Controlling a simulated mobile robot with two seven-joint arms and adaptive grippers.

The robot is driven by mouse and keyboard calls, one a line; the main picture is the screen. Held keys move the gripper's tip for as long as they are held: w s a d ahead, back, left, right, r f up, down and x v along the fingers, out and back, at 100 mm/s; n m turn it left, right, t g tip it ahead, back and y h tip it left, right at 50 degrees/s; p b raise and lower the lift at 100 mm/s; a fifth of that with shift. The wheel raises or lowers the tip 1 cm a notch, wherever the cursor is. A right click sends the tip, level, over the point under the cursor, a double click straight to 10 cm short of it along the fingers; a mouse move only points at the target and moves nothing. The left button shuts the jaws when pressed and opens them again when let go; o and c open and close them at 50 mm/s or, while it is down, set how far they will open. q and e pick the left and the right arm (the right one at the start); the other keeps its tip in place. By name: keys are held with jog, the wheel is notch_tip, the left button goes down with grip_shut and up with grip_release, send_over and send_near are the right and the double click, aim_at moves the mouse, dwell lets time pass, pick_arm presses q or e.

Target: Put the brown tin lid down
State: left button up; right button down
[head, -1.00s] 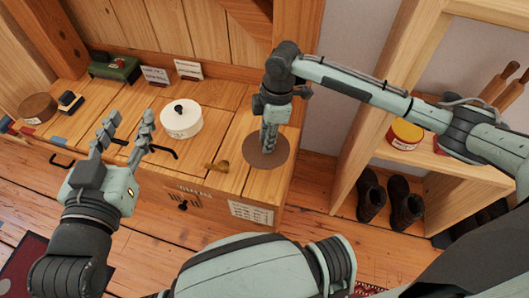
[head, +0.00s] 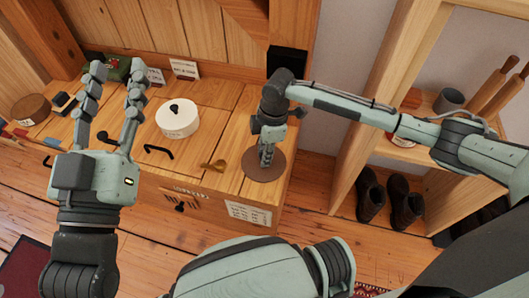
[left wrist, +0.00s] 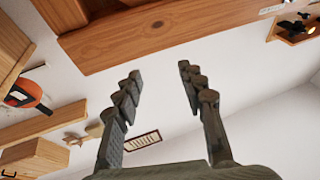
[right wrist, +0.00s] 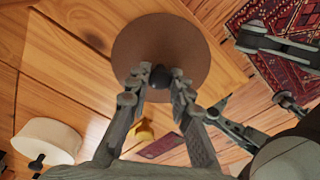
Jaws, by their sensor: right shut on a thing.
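The brown tin lid (head: 264,167) is a flat round disc over the right end of the wooden chest top (head: 232,128). My right gripper (head: 266,150) is above it, shut on its dark knob. The right wrist view shows the lid (right wrist: 185,30) and the knob (right wrist: 160,77) between the fingertips (right wrist: 160,85). I cannot tell whether the lid touches the wood. My left gripper (head: 112,75) is open and empty, its fingers pointing up in the head view. In the left wrist view its fingers (left wrist: 160,80) are wide apart.
A white lidded pot (head: 177,120) and a brass-coloured piece (head: 213,166) lie left of the lid. A brown round tin (head: 30,110) stands at the chest's far left. A shelf with boots (head: 405,205) stands to the right. Bare wood lies between the pot and lid.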

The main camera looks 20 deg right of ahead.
jog(key=c, duration=1.4)
grip_release()
jog(key=shift+f, duration=0.15)
jog(key=shift+o, duration=0.2)
